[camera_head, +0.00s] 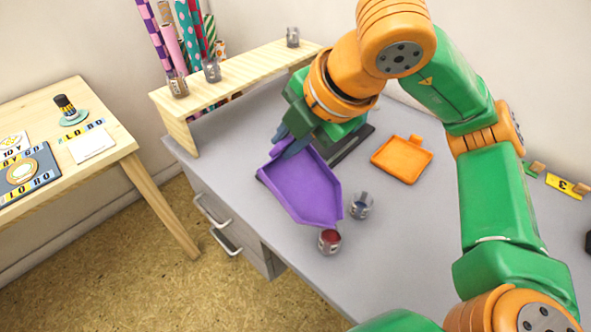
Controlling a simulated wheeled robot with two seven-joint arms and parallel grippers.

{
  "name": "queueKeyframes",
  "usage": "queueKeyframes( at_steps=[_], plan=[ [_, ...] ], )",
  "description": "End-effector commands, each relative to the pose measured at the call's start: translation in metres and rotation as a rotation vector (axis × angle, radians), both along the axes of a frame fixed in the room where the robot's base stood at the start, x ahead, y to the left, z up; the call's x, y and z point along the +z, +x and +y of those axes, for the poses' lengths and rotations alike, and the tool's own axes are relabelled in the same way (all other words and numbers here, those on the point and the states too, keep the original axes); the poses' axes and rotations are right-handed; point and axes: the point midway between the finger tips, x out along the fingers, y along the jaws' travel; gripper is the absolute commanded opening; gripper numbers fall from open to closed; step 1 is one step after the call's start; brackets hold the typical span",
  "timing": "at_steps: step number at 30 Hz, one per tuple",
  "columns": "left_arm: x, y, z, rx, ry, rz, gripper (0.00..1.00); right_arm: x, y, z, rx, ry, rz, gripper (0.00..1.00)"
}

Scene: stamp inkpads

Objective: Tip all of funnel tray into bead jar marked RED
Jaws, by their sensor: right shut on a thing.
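The purple funnel tray (302,188) is held over the grey desk, its narrow end pointing toward the lower right of the view. I see no beads on its visible surface. My right gripper (290,146) is shut on the tray's back end. A small clear jar with red contents (329,241) stands near the desk's front edge, right at the tray's narrow tip. I cannot tell whether the tip touches it, and I cannot read its mark. A second clear jar with bluish contents (360,206) stands just right of the tray. My left gripper is not in view.
An orange tray (402,160) lies on the desk to the right. A dark flat object (352,146) lies behind the purple tray. A wooden shelf (235,80) with several small jars and rolls stands at the back. A wooden table (120,143) is at left.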

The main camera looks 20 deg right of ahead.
Motion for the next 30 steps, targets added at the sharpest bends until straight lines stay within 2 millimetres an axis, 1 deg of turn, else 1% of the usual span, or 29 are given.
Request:
queueKeyframes(
  at_steps=[1, 12, 15, 20, 23, 30],
  plan=[
    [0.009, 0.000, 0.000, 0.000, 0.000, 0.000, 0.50, 0.005, 0.002, 0.001, 0.000, -0.006, 0.018, 0.00],
    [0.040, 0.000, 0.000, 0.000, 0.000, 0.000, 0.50, 0.001, 0.015, 0.007, 0.000, -0.058, 0.144, 0.00],
    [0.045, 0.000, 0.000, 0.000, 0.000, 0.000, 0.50, 0.000, 0.018, 0.008, -0.001, -0.068, 0.167, 0.00],
    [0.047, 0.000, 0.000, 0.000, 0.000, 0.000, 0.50, -0.003, 0.020, 0.008, 0.001, -0.077, 0.184, 0.00],
    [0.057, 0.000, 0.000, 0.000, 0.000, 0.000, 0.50, -0.001, 0.022, 0.009, -0.001, -0.087, 0.214, 0.00],
    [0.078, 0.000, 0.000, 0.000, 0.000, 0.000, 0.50, -0.003, 0.027, 0.012, -0.001, -0.121, 0.297, 0.00]
  ],
)
